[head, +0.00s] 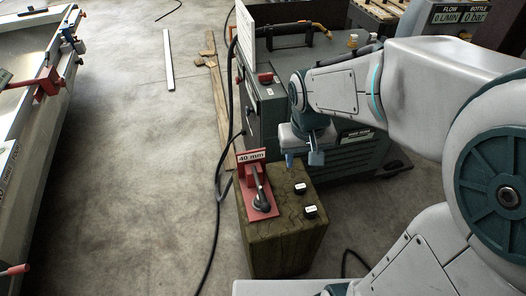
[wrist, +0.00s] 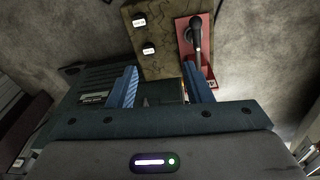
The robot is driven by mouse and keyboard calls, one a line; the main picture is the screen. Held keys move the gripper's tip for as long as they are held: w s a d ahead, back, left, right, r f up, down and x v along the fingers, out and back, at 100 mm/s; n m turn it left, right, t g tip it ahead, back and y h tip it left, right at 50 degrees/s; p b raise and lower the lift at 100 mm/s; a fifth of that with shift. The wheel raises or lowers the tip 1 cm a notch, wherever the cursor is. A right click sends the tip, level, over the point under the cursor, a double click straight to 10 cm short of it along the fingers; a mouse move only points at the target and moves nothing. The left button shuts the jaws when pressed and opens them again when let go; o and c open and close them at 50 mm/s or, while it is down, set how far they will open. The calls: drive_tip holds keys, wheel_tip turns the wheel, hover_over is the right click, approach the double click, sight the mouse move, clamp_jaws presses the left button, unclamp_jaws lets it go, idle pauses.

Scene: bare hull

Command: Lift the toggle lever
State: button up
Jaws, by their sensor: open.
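The toggle lever (head: 259,190) is a dark rod with a black knob at its near end. It is mounted on a red plate (head: 270,213) on top of a wooden block (head: 285,246), below a "40 mm" sign (head: 251,156). It slopes toward the front of the block. The lever also shows in the wrist view (wrist: 196,35), at the upper right. My gripper (head: 303,160) is open and empty, above the back right of the block, right of the lever and apart from it. Its two blue fingers show in the wrist view (wrist: 163,86), with the lever beyond the right finger.
Two small white-labelled black parts (head: 300,188) (head: 310,212) sit on the block right of the lever. A grey-green machine cabinet (head: 350,150) stands behind the block. A black cable (head: 220,185) runs along the left.

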drive_tip(key=n+g+b, duration=0.1)
drive_tip(key=g+b, duration=0.1)
drive_tip(key=b, duration=0.1)
hover_over(263, 197)
wheel_tip(263, 197, down, 12)
wheel_tip(263, 197, down, 14)
drive_tip(key=shift+b, duration=0.9)
clamp_jaws()
drive_tip(key=shift+r, duration=0.1)
